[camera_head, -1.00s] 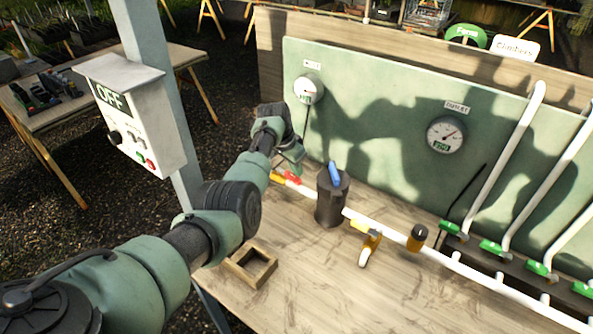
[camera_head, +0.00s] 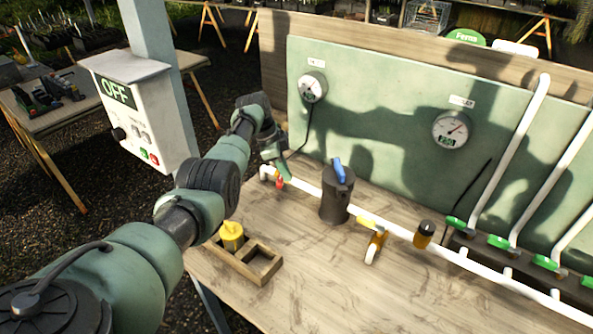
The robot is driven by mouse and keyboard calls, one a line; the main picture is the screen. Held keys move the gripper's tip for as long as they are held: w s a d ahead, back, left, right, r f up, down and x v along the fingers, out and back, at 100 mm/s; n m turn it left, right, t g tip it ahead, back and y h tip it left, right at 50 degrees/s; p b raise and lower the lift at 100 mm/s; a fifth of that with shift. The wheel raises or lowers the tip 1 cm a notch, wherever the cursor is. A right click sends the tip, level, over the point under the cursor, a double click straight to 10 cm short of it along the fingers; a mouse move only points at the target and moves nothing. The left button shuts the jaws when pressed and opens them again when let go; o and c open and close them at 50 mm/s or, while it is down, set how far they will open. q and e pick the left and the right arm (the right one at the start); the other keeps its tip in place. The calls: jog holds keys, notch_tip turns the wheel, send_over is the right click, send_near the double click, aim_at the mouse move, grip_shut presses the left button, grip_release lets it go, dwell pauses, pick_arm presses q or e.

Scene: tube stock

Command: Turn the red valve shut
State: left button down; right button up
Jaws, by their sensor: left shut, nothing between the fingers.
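The red valve (camera_head: 279,183) sits on the white pipe near its left end. Its red handle shows small and now hangs across the pipe, partly hidden by my gripper. My left gripper (camera_head: 281,168) is shut and empty, right above and against or very close to the red handle; I cannot tell whether they touch. My right gripper is not in view.
The white pipe (camera_head: 309,188) runs right through a dark canister with a blue handle (camera_head: 339,170) and a yellow valve (camera_head: 376,243). A wooden tray (camera_head: 263,273) holds a yellow piece (camera_head: 231,235). A control box (camera_head: 138,112) reads OFF. Two gauges hang behind.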

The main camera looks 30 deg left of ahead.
pick_arm(q)
jog(key=shift+s+a, duration=0.4)
jog(key=shift+a, duration=0.3)
jog(key=shift+s+a+b, duration=0.2)
jog(key=shift+a+b, duration=0.15)
jog(key=shift+a, duration=0.55)
